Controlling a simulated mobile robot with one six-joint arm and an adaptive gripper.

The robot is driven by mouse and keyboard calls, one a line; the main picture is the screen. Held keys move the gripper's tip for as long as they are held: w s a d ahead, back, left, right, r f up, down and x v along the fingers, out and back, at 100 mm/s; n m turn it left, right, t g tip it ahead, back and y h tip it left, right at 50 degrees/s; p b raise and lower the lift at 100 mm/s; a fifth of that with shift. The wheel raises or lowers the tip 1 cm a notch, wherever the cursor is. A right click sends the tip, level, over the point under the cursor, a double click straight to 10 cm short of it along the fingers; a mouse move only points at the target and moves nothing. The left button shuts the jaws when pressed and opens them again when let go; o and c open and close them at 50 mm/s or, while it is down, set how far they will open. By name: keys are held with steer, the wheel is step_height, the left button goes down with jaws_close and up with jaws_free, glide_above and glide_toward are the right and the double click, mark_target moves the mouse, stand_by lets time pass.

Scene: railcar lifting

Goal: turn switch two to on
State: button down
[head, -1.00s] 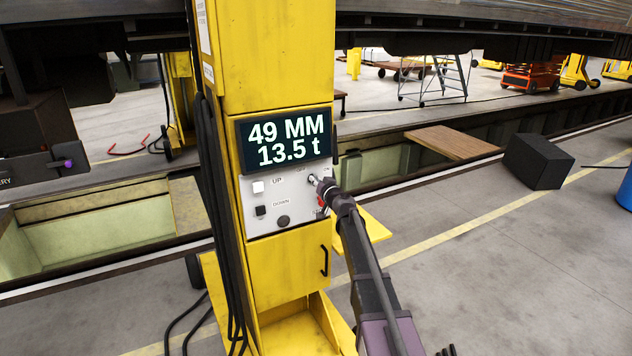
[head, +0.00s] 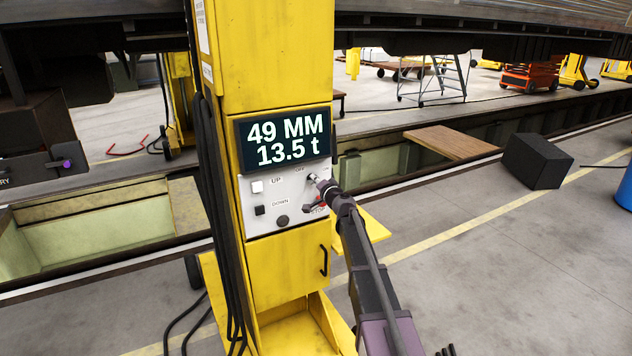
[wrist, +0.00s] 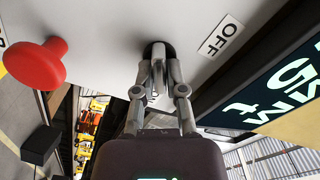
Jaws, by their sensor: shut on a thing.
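The panel (head: 262,219) is a light plate on the yellow lifting column. My gripper (wrist: 160,75) is shut on the switch, right up against the panel. In the head view my gripper (head: 322,187) reaches the panel from the lower right. The number of this switch cannot be read.
A red mushroom button (wrist: 35,64) stands out close beside the fingers. The panel has a white UP button (head: 257,187), a black DOWN button (head: 260,210) and a dark round knob (head: 282,221). The display (head: 284,140) above reads 49 MM, 13.5 t.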

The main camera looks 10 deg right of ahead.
stand_by(0.4)
steer(key=c, duration=0.7)
jaws_free()
steer(key=shift+s, duration=0.1)
steer(key=v, duration=1.1)
steer(key=shift+s+d, duration=0.2)
steer(key=shift+s, duration=0.15)
steer(key=shift+a, duration=0.1)
